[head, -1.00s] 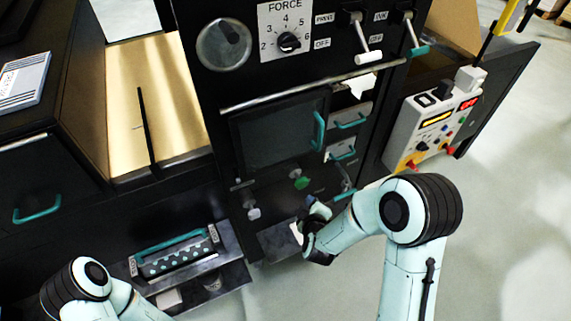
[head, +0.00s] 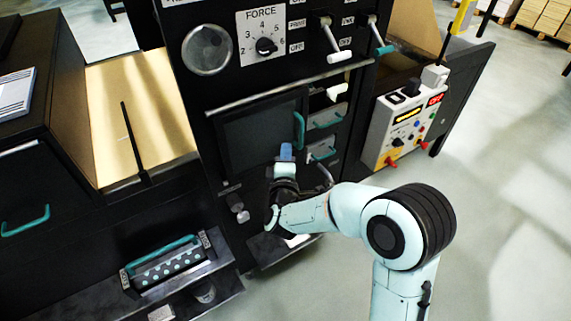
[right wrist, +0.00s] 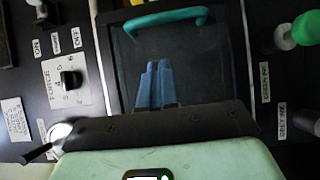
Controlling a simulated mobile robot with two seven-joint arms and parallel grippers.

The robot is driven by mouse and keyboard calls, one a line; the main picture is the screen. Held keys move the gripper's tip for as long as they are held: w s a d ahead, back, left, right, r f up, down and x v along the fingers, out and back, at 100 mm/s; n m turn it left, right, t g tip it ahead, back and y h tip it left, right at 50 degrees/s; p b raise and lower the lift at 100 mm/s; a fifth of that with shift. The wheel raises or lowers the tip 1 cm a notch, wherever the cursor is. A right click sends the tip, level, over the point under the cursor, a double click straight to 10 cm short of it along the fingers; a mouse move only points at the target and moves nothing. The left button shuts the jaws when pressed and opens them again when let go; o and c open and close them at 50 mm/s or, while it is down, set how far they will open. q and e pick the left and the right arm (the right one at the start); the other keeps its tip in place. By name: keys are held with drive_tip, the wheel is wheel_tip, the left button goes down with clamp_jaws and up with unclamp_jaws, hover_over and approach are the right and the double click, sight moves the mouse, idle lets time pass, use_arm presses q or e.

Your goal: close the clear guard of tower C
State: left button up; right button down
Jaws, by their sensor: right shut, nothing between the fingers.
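A dark see-through panel (head: 262,135) in a square frame, which I take for the guard, is on the front of the black tower. Its teal handle (head: 299,130) is on its right side. It looks about flush, but I cannot tell if it is fully shut; no tower letter is readable. My right gripper (head: 286,152) is in front of the panel's lower right part, below and left of the handle. Its blue fingers (right wrist: 156,82) are shut and empty, pointing towards the handle (right wrist: 165,20) in the right wrist view, apart from it. My left gripper is out of view.
A FORCE dial (head: 265,46) and white-tipped levers (head: 340,57) are above the panel, with a steel rail (head: 290,85) between. A white control box (head: 405,125) stands further right. A dotted roller unit (head: 165,265) sits lower left.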

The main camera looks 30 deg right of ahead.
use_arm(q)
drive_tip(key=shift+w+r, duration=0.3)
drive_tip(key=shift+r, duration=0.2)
use_arm(e)
drive_tip(key=shift+w+d, duration=0.5)
drive_tip(key=shift+d, duration=0.35)
drive_tip(key=shift+w+d, duration=0.45)
drive_tip(key=shift+d, duration=0.4)
drive_tip(key=shift+w+d, duration=0.5)
drive_tip(key=shift+d, duration=0.35)
